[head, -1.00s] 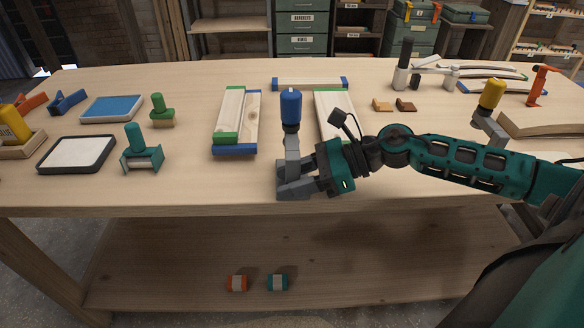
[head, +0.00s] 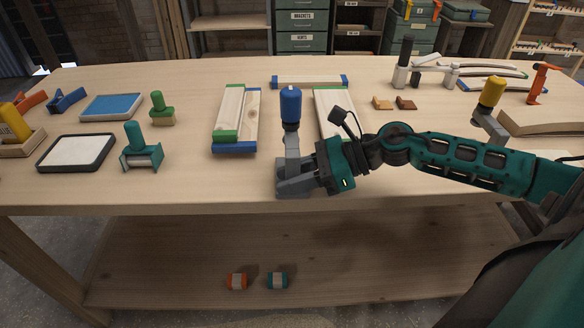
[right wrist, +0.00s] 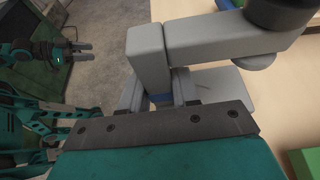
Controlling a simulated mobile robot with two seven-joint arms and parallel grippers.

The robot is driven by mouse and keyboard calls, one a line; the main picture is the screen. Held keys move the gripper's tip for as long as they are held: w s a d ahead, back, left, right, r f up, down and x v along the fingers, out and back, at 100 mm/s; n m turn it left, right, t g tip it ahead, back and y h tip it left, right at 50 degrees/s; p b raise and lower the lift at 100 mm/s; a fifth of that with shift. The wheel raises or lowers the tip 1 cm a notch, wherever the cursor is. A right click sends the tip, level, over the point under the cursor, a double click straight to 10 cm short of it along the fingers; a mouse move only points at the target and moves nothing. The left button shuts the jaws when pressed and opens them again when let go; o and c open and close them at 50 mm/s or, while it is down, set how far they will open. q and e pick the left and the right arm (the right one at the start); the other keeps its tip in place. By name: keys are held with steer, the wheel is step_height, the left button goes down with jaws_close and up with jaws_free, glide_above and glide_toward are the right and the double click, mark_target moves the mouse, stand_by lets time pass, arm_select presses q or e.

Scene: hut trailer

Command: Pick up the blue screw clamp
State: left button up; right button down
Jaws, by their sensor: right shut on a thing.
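The blue screw clamp (head: 291,106) stands upright near the front edge of the workbench, its blue handle at the top and its grey metal body below. My right gripper (head: 293,184) reaches it from the right and is shut on the lower grey body. In the right wrist view, the clamp's grey frame (right wrist: 150,58) rises between my right gripper's fingers (right wrist: 158,98), and its arm extends to the right. My left gripper (right wrist: 82,48) shows small at the upper left of the right wrist view, apart from the clamp; its finger gap is unclear.
Wooden boards with green and blue ends (head: 236,125) lie just left of and behind the clamp. A yellow-handled clamp (head: 492,92) stands at right behind my arm. A green-handled tool (head: 139,150) and a dark-framed pad (head: 77,153) are at left. The front strip between is clear.

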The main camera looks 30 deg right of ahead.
steer(key=shift+r, duration=0.25)
step_height(320, 180, up, 22)
steer(key=p, duration=0.5)
steer(key=shift+f, duration=0.2)
